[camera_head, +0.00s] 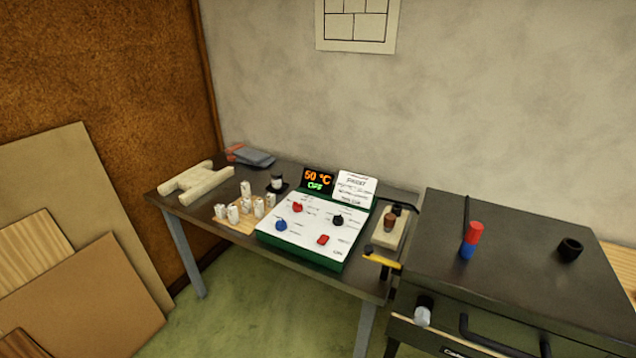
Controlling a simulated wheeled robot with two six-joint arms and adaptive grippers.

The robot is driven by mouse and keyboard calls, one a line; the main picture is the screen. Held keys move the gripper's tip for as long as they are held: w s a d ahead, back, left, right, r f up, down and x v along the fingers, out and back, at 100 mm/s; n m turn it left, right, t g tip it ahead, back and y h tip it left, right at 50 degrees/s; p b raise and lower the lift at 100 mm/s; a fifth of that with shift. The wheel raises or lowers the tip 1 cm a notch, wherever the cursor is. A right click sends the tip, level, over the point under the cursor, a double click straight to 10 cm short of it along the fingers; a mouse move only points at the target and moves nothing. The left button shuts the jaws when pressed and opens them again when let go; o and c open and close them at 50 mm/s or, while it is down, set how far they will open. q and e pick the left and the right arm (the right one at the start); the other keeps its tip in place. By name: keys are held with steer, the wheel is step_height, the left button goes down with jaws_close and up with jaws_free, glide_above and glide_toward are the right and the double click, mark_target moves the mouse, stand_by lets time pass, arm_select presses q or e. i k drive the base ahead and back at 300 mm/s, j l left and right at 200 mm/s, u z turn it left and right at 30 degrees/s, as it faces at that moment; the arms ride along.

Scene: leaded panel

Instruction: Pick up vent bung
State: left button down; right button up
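Nothing in view is labelled as the vent bung. A small brown, cork-like plug (390,223) stands on a pale block (391,238) at the right end of the table, and may be it. A short black hollow cylinder (569,250) stands on the dark top of the oven-like cabinet (520,285) at the right; it looks like a vent collar. Neither of my grippers is in view, so nothing is seen held.
A red and blue cylinder (471,240) stands on the cabinet, near a thin dark rod. The table (165,199) carries a control panel (313,228) with coloured knobs, several white pegs (246,204) and a pale frame (196,181). Boards (75,200) lean at left; green floor is clear.

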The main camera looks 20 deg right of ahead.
mark_target(388, 221)
steer(key=z, duration=1.25)
